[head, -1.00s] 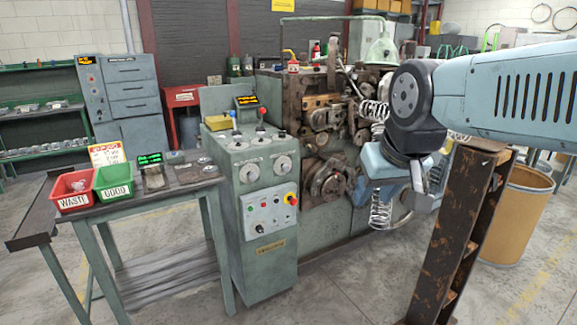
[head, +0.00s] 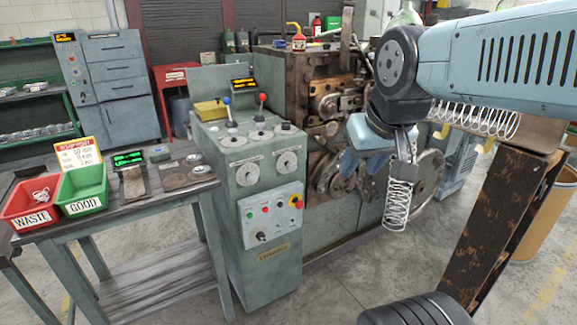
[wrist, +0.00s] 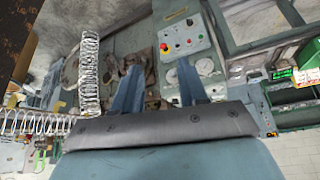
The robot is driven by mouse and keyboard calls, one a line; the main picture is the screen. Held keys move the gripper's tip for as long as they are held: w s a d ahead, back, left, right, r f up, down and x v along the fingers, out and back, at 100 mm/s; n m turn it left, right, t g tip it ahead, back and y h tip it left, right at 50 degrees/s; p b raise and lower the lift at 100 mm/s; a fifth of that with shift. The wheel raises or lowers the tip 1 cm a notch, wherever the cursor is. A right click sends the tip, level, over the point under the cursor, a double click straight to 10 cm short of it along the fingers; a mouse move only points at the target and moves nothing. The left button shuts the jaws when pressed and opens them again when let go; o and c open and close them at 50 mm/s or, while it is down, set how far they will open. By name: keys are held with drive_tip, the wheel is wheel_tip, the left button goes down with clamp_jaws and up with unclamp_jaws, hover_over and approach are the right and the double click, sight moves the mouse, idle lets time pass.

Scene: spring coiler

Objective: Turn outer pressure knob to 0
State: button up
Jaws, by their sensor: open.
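The green control console (head: 262,215) stands mid-view with two pale round dials on its sloped face, the left dial (head: 250,173) and the right dial (head: 287,162). Both also show in the wrist view, one dial (wrist: 205,66) beyond the right finger and the other (wrist: 170,78) between the fingers. Dark knobs (head: 285,127) sit on the console's top. I cannot read the labels, so I cannot tell which is the outer pressure knob. My gripper (wrist: 157,80) is open and empty, its two blue fingers apart. In the head view it hangs right of the console, clear of the dials.
A button panel (head: 272,216) is below the dials. The coiling machine (head: 320,100) is behind and right of the console. A bench at left holds the red WASTE bin (head: 32,203) and green GOOD bin (head: 82,190). A rusty post (head: 490,225) stands at right.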

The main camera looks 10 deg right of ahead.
drive_tip(key=shift+o, duration=0.4)
drive_tip(key=shift+o, duration=0.9)
drive_tip(key=shift+w, duration=0.2)
drive_tip(key=shift+o, duration=0.8)
drive_tip(key=w+d+f+t, duration=0.1)
drive_tip(key=w+f, duration=0.1)
drive_tip(key=w, duration=0.6)
drive_tip(key=w+d+f+t+h, duration=0.1)
drive_tip(key=w+d+f, duration=0.1)
drive_tip(key=w, duration=0.6)
drive_tip(key=shift+w+f+m+t, duration=0.25)
drive_tip(key=shift+w+m+t, duration=0.05)
drive_tip(key=shift+w+m, duration=0.1)
drive_tip(key=t+y, duration=0.3)
drive_tip(key=t, duration=0.2)
approach(294, 168)
drive_tip(key=s+d+r, duration=0.3)
drive_tip(key=s+r, duration=0.2)
wheel_tip(294, 168, down, 9)
drive_tip(key=m+t+y, duration=0.4)
drive_tip(key=x, duration=1.4)
drive_tip(key=shift+w, duration=0.3)
drive_tip(key=shift+d, duration=0.1)
drive_tip(key=c, duration=1.1)
